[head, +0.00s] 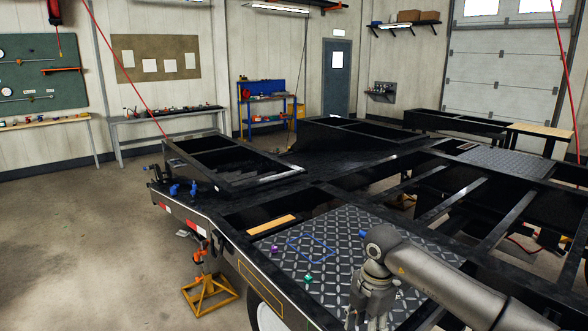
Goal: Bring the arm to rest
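My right arm comes in from the lower right, and my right gripper (370,306) points down over the diamond-tread plate (335,228) on the black trailer frame (232,213). Its fingers run to the bottom edge of the picture, so I cannot tell whether they are open or shut. A purple piece (275,248), a green piece (308,278) and a blue piece (362,233) lie on the plate, apart from the gripper. A blue outlined rectangle (311,249) is marked on the plate. My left gripper is not in view.
A yellow jack stand (209,293) stands beside the frame's near edge. A wooden strip (271,225) lies by the plate. Open gaps lie between the crossbeams at right. Workbenches (165,119) line the back wall. The floor at left (80,240) is clear.

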